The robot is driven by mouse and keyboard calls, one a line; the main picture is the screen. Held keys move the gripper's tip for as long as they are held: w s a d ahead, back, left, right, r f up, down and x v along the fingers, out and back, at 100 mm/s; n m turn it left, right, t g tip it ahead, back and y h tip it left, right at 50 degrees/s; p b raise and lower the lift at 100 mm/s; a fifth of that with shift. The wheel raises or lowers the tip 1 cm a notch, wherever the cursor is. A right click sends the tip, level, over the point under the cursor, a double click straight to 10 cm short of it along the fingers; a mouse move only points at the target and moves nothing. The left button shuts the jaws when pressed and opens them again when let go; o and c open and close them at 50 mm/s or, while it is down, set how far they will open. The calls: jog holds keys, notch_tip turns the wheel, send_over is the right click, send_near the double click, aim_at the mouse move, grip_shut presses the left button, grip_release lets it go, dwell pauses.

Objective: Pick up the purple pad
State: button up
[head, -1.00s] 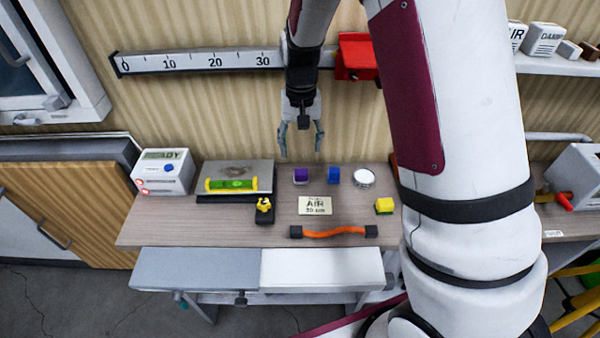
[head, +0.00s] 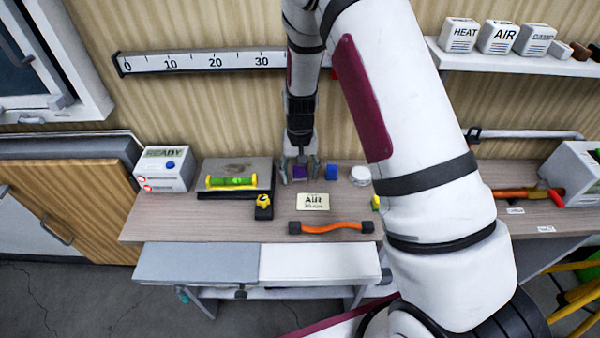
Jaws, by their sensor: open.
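The purple pad (head: 299,172) is a small block on the far part of the wooden workbench (head: 160,228). My gripper (head: 299,176) is open and lowered around it, with one finger on its left and one on its right. The pad shows between the fingers and appears to rest on the bench. I cannot tell whether the fingers touch it.
A blue block (head: 331,172) stands close to the right of my gripper, with a round white-topped item (head: 360,176) beyond it. A label card (head: 313,202) and an orange-handled bar (head: 331,228) lie in front. A green level (head: 231,183) is to the left.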

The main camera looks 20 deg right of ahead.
aim_at(299, 170)
jog(key=c, duration=1.1)
jog(key=shift+c, duration=0.2)
jog(key=shift+r, duration=0.45)
notch_tip(299, 170, up, 3)
jog(key=shift+w+f+b, duration=0.1)
jog(key=shift+b, duration=0.3)
jog(key=s+a, duration=0.2)
jog(key=s, duration=0.3)
jog(key=s+a+r, duration=0.1)
jog(key=s+a, duration=0.1)
jog(key=s, duration=0.3)
jog(key=s+a, duration=0.2)
jog(key=s, duration=0.3)
jog(key=shift+a+r, duration=0.15)
